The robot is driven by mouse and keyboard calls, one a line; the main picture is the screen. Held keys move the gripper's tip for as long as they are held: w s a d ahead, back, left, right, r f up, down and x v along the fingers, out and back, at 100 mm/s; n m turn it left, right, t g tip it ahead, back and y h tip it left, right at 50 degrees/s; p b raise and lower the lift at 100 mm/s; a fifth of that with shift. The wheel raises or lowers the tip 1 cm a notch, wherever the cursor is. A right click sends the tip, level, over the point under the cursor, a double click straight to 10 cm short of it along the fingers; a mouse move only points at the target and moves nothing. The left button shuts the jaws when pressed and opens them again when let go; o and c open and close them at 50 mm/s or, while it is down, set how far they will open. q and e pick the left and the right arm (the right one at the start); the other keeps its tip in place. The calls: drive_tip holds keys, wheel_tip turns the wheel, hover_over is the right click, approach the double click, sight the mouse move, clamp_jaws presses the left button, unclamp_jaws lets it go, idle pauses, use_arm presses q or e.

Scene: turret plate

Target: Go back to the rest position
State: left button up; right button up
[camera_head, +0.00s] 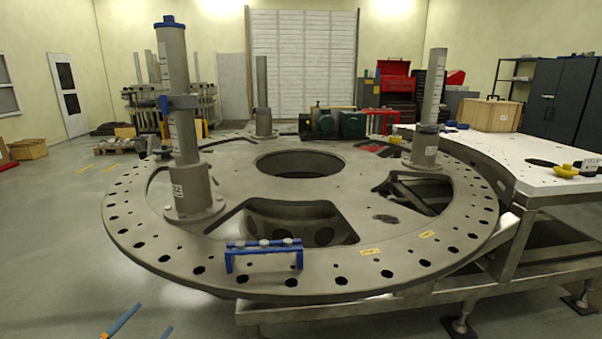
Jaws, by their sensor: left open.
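My left gripper (154,317) shows at the bottom left edge, with only its two blue finger ends in view. The fingers are apart with nothing between them, over the floor in front of the turret plate and clear of its rim. My right gripper is not in view. The large grey turret plate (330,262) lies flat on its stand, with a round centre opening and a ring of holes. A blue bracket (264,247) with several silver bolts stands on the plate's near rim.
Upright posts stand on the plate: one with a blue cap at left (178,110), one at the back (263,95), one at right (431,110). A white table (500,150) with a wooden box (488,114) adjoins at right. The floor at left (50,230) is mostly open.

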use_arm(q)
drive_tip(key=s+d+f+n+g+y, duration=0.2)
drive_tip(key=s+f+g, duration=0.2)
drive_tip(key=s+f, duration=0.6)
drive_tip(key=s+d+f+n+g+y, duration=0.1)
drive_tip(key=s+d+f+n+g, duration=0.2)
drive_tip(key=s+f, duration=0.8)
drive_tip(key=s+d+f+g, duration=0.3)
drive_tip(key=s+f, duration=0.2)
drive_tip(key=s, duration=0.2)
drive_tip(key=s+d+f+g, duration=0.2)
drive_tip(key=s+d+f, duration=0.2)
drive_tip(key=s, duration=0.4)
drive_tip(key=s+d+f+n+g+h, duration=0.1)
drive_tip(key=s+d+f+g, duration=0.2)
drive_tip(key=s+f, duration=0.3)
drive_tip(key=shift+s+d+g, duration=0.3)
drive_tip(key=shift+s+d, duration=0.1)
drive_tip(key=shift+s, duration=0.65)
